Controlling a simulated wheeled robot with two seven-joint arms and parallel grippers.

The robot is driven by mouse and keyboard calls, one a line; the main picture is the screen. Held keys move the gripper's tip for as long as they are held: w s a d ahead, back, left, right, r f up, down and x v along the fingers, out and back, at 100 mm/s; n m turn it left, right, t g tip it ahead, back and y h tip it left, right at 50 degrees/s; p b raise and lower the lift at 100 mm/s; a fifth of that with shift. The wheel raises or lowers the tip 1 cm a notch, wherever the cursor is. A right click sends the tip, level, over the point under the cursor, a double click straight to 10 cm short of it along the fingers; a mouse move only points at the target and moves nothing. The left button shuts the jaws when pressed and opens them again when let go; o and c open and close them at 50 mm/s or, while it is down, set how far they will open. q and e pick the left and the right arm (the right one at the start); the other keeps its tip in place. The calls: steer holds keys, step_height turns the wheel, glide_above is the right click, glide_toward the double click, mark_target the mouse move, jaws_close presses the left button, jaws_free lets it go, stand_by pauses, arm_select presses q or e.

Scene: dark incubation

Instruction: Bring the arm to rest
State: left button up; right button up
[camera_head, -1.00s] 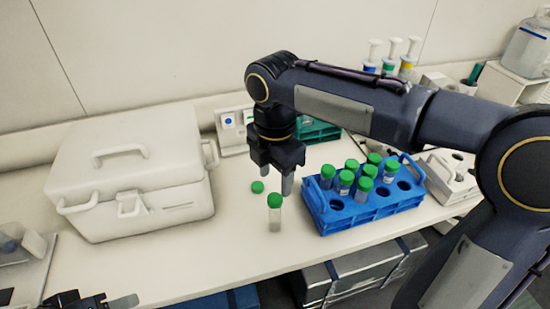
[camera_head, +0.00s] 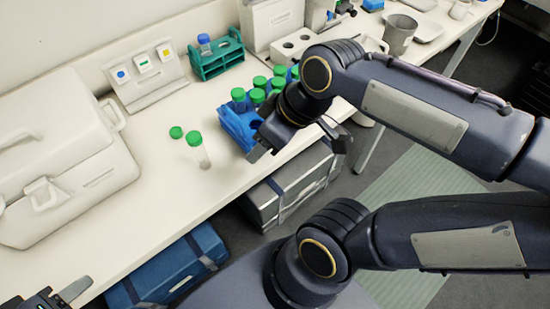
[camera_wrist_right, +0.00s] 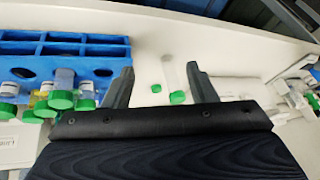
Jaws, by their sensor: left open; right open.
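My right gripper (camera_head: 297,158) is open and empty, over the front right of the blue rack (camera_head: 236,128) in the head view. In the right wrist view its two fingers (camera_wrist_right: 160,90) are spread apart. A green-capped tube (camera_head: 199,151) stands on the bench left of the blue rack. A loose green cap (camera_head: 176,132) lies beside it. Both also show beyond the fingers in the wrist view, the tube (camera_wrist_right: 172,76) apart from them. My left gripper (camera_head: 48,293) is open and partly cut off at the lower left corner.
The blue rack holds several green-capped tubes, partly hidden by my right arm. A white case (camera_head: 62,165) stands at the left. A teal rack (camera_head: 216,57) and a label stand (camera_head: 146,78) are behind. Metal (camera_head: 292,188) and blue (camera_head: 165,268) cases lie below the bench edge.

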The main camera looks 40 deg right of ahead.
steer(key=s+f+m, duration=0.1)
steer(key=m, duration=0.1)
steer(key=s+f+m+t, duration=0.1)
steer(key=m, duration=0.1)
steer(key=s+f+m, duration=0.1)
steer(key=m, duration=0.1)
steer(key=shift+f+t, duration=0.25)
steer(key=shift+t, duration=0.05)
stand_by(0.9)
